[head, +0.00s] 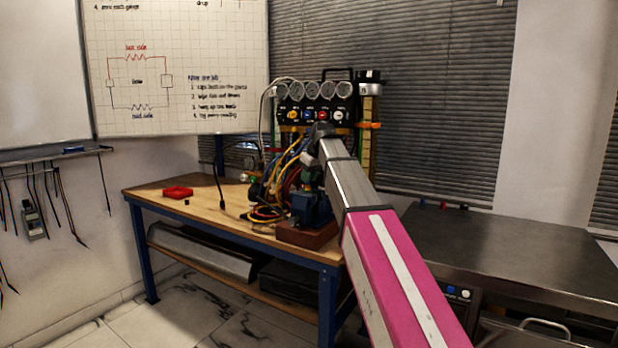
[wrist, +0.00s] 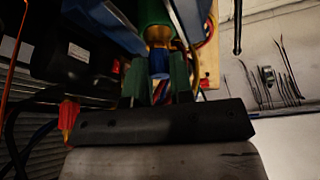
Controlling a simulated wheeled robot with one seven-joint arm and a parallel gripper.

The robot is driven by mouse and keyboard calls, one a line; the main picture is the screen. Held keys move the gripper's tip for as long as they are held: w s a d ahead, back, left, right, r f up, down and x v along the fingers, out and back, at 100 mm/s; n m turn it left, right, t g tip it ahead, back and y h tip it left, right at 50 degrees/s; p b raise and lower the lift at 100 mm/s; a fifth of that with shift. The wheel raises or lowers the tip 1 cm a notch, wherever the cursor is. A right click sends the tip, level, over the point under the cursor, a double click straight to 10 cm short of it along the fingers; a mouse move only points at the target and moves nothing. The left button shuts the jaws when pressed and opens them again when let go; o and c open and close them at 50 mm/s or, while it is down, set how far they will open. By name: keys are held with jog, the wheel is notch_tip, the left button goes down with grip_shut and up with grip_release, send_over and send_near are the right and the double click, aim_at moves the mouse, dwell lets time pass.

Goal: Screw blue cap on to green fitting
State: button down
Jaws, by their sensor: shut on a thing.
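In the wrist view, my gripper (wrist: 159,72) has its two green fingers closed on the sides of the blue cap (wrist: 158,62). The green fitting (wrist: 154,12) is straight beyond the cap, with a brass-coloured end (wrist: 157,35) facing it. The cap lines up with the brass end and appears to meet it. I cannot tell whether any thread is engaged. In the head view my arm reaches to the gauge rig, and the gripper, cap and fitting cannot be made out there.
A gauge panel (head: 315,103) stands at the back of the wooden bench (head: 150,192), with hoses (head: 265,212) hanging beside my arm. A blue vise (head: 312,208) is close by. A red tray (head: 177,192) lies on the clearer left side. A dark metal table (head: 500,250) is on the right.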

dwell(0.4)
jog(key=m, duration=0.2)
jog(key=m+t+h, duration=0.1)
jog(key=m, duration=0.1)
jog(key=shift+m+h, duration=0.3)
jog(key=shift+m, duration=0.1)
jog(key=shift+m, duration=0.3)
jog(key=m+h, duration=0.2)
jog(key=m, duration=0.3)
jog(key=shift+d, duration=0.15)
jog(key=shift+w+m+h, duration=0.1)
jog(key=shift+m+h, duration=0.2)
jog(key=shift+m, duration=0.1)
jog(key=m, duration=0.2)
jog(key=m+h, duration=0.1)
jog(key=m, duration=0.1)
jog(key=shift+m+g+h, duration=0.3)
jog(key=shift+g, duration=0.1)
